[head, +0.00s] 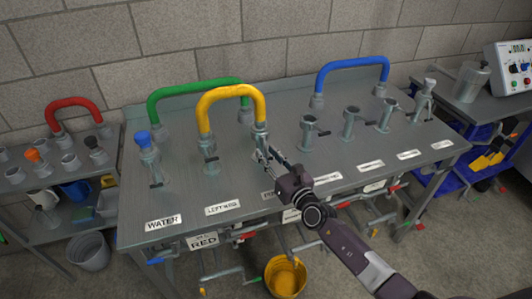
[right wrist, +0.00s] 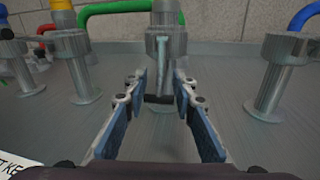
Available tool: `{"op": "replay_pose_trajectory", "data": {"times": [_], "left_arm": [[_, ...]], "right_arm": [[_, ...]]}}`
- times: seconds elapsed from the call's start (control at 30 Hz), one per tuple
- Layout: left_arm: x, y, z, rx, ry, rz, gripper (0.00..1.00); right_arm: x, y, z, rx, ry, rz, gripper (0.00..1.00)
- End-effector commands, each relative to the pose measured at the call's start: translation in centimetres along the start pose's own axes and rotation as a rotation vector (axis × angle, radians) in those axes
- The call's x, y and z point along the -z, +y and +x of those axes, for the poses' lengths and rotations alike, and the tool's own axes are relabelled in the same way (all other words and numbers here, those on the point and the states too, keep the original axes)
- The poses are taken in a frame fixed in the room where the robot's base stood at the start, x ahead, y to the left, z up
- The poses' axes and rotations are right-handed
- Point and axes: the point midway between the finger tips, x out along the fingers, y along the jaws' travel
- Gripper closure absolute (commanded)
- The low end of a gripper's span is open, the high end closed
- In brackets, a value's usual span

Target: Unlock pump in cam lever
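Several grey steel ports stand in a row on the bench top, each with a small cam lever. The yellow hose (head: 231,92) joins the second and third ports. My right gripper (head: 265,155) is at the third port (head: 260,133), whose label is partly hidden by my arm. In the right wrist view, my right gripper (right wrist: 158,88) is open. Its fingers stand to either side of that port's grey cam lever (right wrist: 165,62), which hangs down along the port to a dark end between the fingertips. Contact cannot be told. My left gripper is not in view.
The green hose (head: 197,82) arches behind the yellow one. The blue hose (head: 352,64) stands at the back right. A plug with a blue cap (head: 143,138) sits on the left port. A yellow bucket (head: 285,277) stands below the front edge. The bench top right of my gripper holds several more ports.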

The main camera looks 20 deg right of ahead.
Motion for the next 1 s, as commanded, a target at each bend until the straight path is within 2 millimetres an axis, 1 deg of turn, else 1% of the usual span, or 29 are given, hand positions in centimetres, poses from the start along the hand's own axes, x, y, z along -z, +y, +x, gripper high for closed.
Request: {"op": "replay_pose_trajectory", "data": {"times": [0.03, 0.13, 0.43, 0.47, 0.67, 1.0], "left_arm": [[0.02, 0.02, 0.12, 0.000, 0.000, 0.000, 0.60], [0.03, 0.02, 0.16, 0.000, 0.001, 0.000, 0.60], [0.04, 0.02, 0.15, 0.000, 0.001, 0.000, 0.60], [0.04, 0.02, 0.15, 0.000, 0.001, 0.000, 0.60], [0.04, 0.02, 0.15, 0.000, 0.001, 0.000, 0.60], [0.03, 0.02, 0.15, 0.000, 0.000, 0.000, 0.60]], "right_arm": [[0.05, -0.01, 0.56, 0.000, 0.000, -0.001, 0.75], [0.00, -0.04, 1.20, 0.001, -0.001, -0.001, 0.75], [-0.01, -0.01, 1.43, 0.001, 0.000, 0.001, 0.75], [-0.01, -0.01, 1.43, 0.001, 0.000, 0.001, 0.77], [-0.01, -0.01, 1.42, 0.001, 0.000, 0.001, 0.99], [0.00, -0.02, 1.41, 0.001, 0.000, 0.001, 1.00]]}}
